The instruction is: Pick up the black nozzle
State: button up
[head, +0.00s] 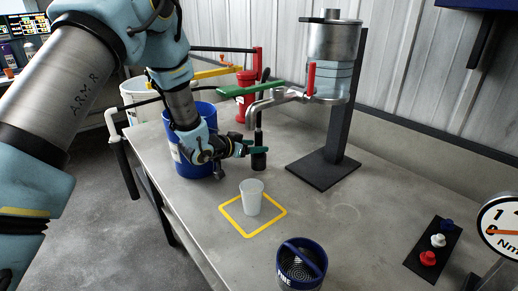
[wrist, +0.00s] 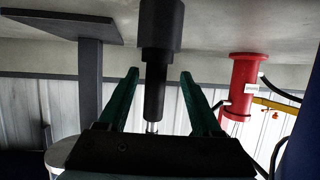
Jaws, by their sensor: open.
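The black nozzle (head: 259,158) stands upright on the grey table, left of the column's dark base plate. It has a thick lower part and a slimmer upper stem. My gripper (head: 257,149) reaches it from the left, with its green fingers at the nozzle. In the wrist view, which is upside down, the nozzle (wrist: 160,45) shows between the two open green fingers of my gripper (wrist: 159,74). A gap shows on each side of it there. Part of the nozzle's middle is hidden by a finger in the head view.
A translucent cup (head: 251,198) sits inside a yellow square in front. A blue barrel (head: 186,158) is beside my arm. A blue-rimmed container (head: 301,270) is near the front.

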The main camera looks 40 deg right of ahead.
jog(key=x, duration=0.1)
jog(key=p+x, duration=0.1)
jog(key=x, duration=0.1)
jog(key=shift+s+d+f+p, duration=0.15)
jog(key=shift+s+d+p, duration=0.1)
jog(key=shift+p, duration=0.1)
jog(key=shift+w+d+f, duration=0.1)
jog(key=shift+d+f, duration=0.2)
jog(key=shift+d, duration=0.2)
jog(key=shift+c, duration=0.3)
grip_shut()
